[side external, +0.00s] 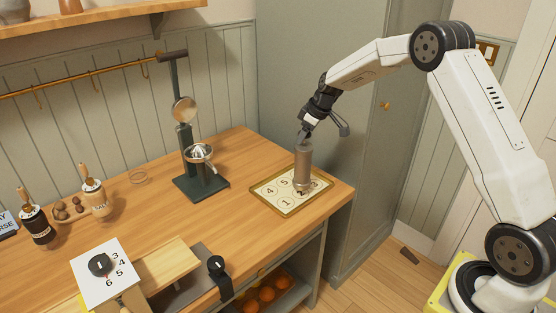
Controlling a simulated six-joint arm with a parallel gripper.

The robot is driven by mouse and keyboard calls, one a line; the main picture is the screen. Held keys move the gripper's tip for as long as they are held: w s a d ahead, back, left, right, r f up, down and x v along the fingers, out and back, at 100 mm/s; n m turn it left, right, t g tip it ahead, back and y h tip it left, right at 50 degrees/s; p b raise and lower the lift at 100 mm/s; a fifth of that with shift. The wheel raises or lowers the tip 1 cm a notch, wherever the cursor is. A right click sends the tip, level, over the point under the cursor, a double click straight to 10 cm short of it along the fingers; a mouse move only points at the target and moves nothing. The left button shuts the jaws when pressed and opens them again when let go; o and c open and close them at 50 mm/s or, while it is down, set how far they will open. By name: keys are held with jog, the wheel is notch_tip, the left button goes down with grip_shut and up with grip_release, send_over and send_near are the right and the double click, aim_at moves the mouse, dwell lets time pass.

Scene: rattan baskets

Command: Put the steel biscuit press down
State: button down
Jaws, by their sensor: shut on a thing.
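The steel biscuit press (302,166) is an upright grey metal cylinder at the right part of the wooden counter. My gripper (305,134) is shut on its top end from above. The press is over a framed tray (263,193) with numbered circles; 4, 5 and 1 can be read, and the press covers part of the others. Its lower end appears at the tray's surface, but I cannot tell whether it touches.
A citrus press (187,140) with a tall dark post stands left of the tray. A numbered dial card (101,268), a wooden board (165,268) and two labelled shakers (93,190) are further left. The counter's right edge (342,200) is close to the tray.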

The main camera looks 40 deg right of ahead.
aim_at(303, 145)
jog(key=shift+w+f, duration=0.2)
jog(key=shift+f, duration=1.55)
jog(key=shift+c, duration=0.4)
grip_release()
jog(key=shift+f, duration=0.1)
jog(key=v, duration=1.2)
